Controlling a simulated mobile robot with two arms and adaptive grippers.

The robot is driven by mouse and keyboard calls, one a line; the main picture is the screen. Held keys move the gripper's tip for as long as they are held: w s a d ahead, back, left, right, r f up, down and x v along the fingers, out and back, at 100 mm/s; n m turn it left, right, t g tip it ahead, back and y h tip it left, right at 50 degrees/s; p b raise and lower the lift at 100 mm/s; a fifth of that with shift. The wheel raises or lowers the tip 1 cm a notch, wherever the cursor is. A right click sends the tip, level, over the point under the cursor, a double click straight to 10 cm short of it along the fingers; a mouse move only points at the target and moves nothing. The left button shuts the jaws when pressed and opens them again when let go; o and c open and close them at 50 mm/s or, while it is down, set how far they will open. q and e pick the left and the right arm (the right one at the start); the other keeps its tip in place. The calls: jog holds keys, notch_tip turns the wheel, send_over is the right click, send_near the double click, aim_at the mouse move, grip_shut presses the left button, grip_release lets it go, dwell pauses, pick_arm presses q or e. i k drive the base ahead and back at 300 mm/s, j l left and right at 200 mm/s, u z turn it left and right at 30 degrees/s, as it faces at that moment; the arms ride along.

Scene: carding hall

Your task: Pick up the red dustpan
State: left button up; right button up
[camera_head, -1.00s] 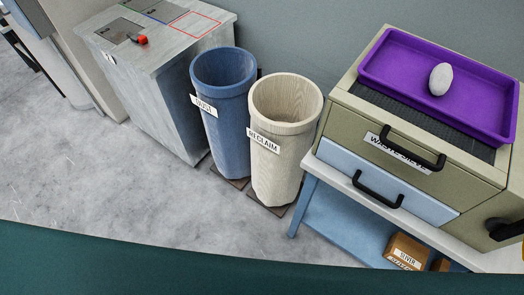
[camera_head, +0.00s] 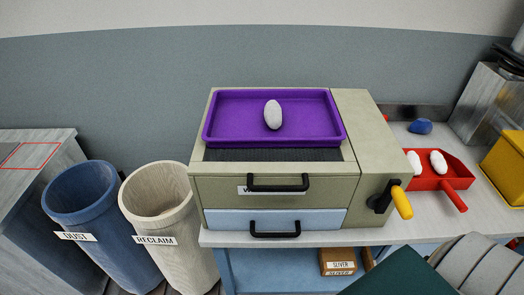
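The red dustpan (camera_head: 428,180) lies on the bench to the right of the olive sieve box, its handle pointing toward the front right. One white oval lump (camera_head: 438,162) sits in it. Neither of my grippers shows in the view.
The sieve box (camera_head: 360,130) carries a purple tray (camera_head: 235,125) with a pale lump (camera_head: 273,114). Its yellow crank handle (camera_head: 402,203) juts out near the dustpan. Bins (camera_head: 80,205) stand left.

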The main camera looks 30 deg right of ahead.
aim_at(457, 176)
jog(key=z, duration=1.25)
